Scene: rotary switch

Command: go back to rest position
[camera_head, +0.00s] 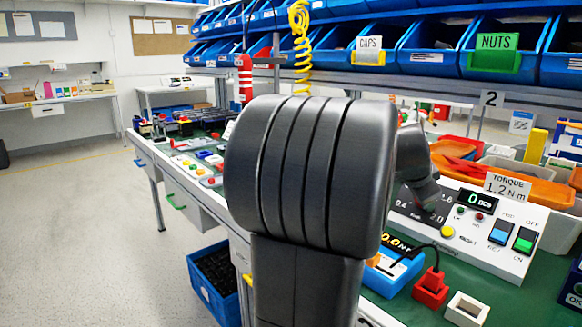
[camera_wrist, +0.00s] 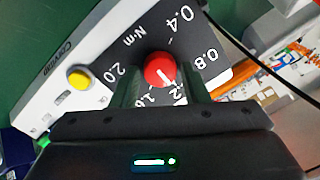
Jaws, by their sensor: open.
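The red rotary knob (camera_wrist: 159,70) sits on a dark dial face with torque marks from 0.4 to 2.0 N·m in the wrist view. Its white pointer line aims toward the 1.2 mark. My gripper (camera_wrist: 164,64) is open, with one dark finger on each side of the knob in the picture. A gap shows at the knob's sides; how deep the fingers reach is unclear. In the head view, the white torque control panel (camera_head: 487,262) stands at the right. My arm hides the knob and most of the gripper there.
A yellow button (camera_wrist: 78,78) lies left of the knob. A sign reading 1.2 N·m (camera_head: 507,187) stands behind the panel. An orange tray (camera_head: 545,190) is behind it. A red block (camera_head: 431,288) with a black cable and a blue device (camera_head: 392,272) are in front. Blue bins (camera_head: 415,45) hang above.

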